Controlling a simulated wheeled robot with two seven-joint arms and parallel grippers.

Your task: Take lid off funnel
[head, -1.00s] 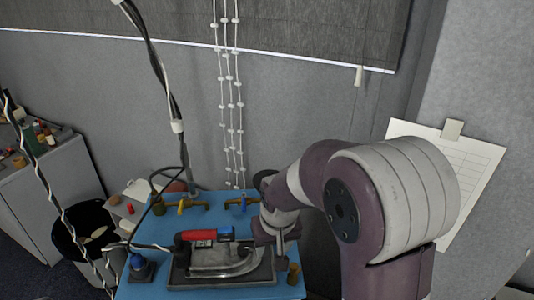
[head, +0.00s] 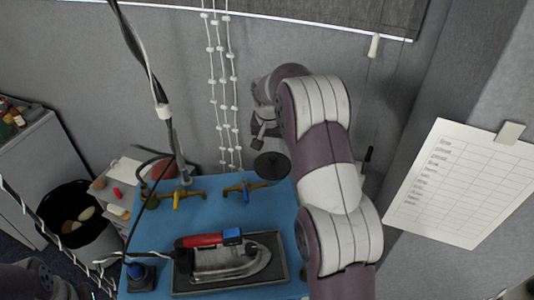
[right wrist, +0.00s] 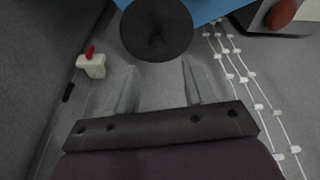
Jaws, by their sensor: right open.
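A dark round lid (head: 272,165) shows at the far right edge of the blue table in the head view, with a small knob near its middle. The right wrist view shows the dark lid (right wrist: 157,22) at the top, just beyond my fingertips. I cannot make out the funnel under it. My right gripper (head: 261,130) is above and behind the lid in the head view, partly hidden by its own arm. In the right wrist view my right gripper (right wrist: 160,78) is open and empty, its fingers apart from the lid. My left gripper is not in view.
An iron (head: 222,260) with a red handle rests on a dark tray (head: 268,286) on the blue table (head: 225,217). Two brass valves, one with a yellow handle (head: 177,203) and one with a blue handle (head: 244,187), stand behind it. Beaded cords (head: 222,90) hang behind the table.

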